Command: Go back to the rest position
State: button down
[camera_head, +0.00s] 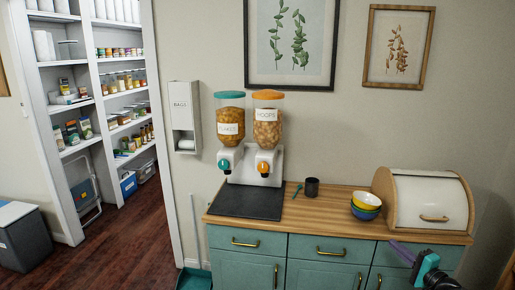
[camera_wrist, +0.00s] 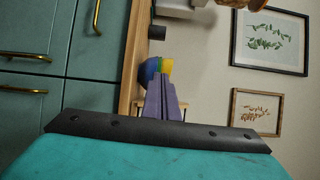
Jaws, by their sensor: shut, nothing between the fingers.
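My gripper (camera_head: 396,247) shows at the lower right of the head view, with purple fingers and a teal body, in front of the teal cabinet. In the wrist view, which is turned sideways, its two purple fingers (camera_wrist: 162,80) lie together, shut and empty. Behind the fingertips in that view are stacked bowls, and the fingers hide part of them. In the head view the bowls (camera_head: 366,205), yellow over blue, stand on the wooden counter (camera_head: 328,200), apart from my gripper.
A bread box (camera_head: 425,200) stands at the counter's right end. A dark cup (camera_head: 312,187) and a two-hopper cereal dispenser (camera_head: 249,160) stand further left, with a dark mat (camera_head: 245,203). Pantry shelves (camera_head: 120,93) and open floor (camera_head: 125,240) are at the left.

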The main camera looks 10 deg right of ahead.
jog(key=w+a+f+n+g+y, duration=0.1)
jog(key=w+a+f+y, duration=0.2)
jog(key=a, duration=0.5)
jog(key=w+a+f+n+g, duration=0.1)
jog(key=w+a+f, duration=0.1)
jog(key=a+f, duration=0.4)
jog(key=w+a+f+n+g+y, duration=0.1)
jog(key=w+a+f+y, duration=0.15)
jog(key=a, duration=0.65)
jog(key=s+a+f+n+g+y, duration=0.1)
jog(key=s+a+f+n+g, duration=0.2)
jog(key=a+f, duration=0.65)
jog(key=s+a+f+n+g+y, duration=0.1)
jog(key=s+a+f+n+g, duration=0.3)
jog(key=a, duration=0.9)
jog(key=s+a+f+n+g+h, duration=0.1)
jog(key=s+a+f+n+g, duration=0.1)
jog(key=s+a+f+g, duration=0.55)
jog(key=s+a+f+n+g+h, duration=0.15)
jog(key=s+a+f, duration=0.35)
jog(key=s+f, duration=0.6)
jog(key=s+d+f+n+g+h, duration=0.1)
jog(key=s+d+n+g+h, duration=0.15)
jog(key=s, duration=0.75)
jog(key=s+d+n+g+h, duration=0.1)
jog(key=s+d+h, duration=0.3)
jog(key=d, duration=0.5)
jog(key=shift+s+d+f+g+h, duration=0.15)
jog(key=shift+f+g+h, duration=0.15)
jog(key=shift+g+h, duration=0.2)
